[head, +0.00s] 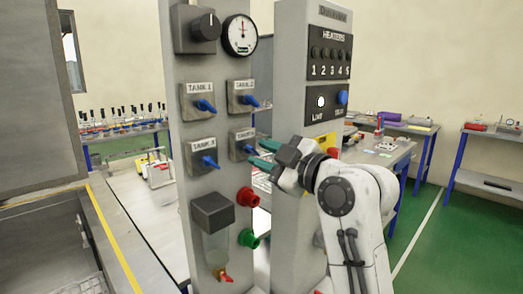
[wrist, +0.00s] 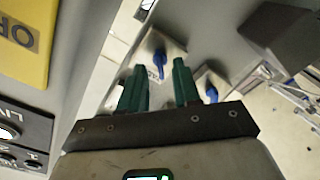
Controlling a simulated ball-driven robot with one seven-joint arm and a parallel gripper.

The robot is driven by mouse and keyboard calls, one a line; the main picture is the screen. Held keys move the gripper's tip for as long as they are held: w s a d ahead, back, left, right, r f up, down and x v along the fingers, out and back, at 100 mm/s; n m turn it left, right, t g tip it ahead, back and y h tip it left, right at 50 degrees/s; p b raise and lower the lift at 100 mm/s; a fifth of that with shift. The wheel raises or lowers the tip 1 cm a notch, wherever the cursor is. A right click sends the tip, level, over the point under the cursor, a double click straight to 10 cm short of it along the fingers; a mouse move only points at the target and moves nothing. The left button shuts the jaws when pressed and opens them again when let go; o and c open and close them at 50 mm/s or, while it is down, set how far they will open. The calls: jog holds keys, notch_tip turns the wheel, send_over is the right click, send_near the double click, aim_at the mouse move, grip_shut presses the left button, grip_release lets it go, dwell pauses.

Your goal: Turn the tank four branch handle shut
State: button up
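The tank four branch valve sits on the grey panel at the lower right of a group of labelled valves, with a blue handle (head: 248,149). Its label is hard to read in the head view. My gripper (head: 257,153) reaches in from the right, its green fingers spread close to this valve. In the wrist view, my gripper (wrist: 160,75) is open and empty. A blue handle (wrist: 158,62) on its plate shows beyond and between the fingertips, seemingly apart from them. I cannot tell the exact distance.
Blue handles for tank one (head: 205,105), tank two (head: 245,99) and tank three (head: 210,161) are close by. Red (head: 247,197) and green (head: 248,238) fittings stick out below. The heaters column (head: 296,200) stands just right, close to my arm.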

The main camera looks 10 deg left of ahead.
jog(key=shift+w+a, duration=0.35)
jog(key=shift+a, duration=0.1)
grip_shut()
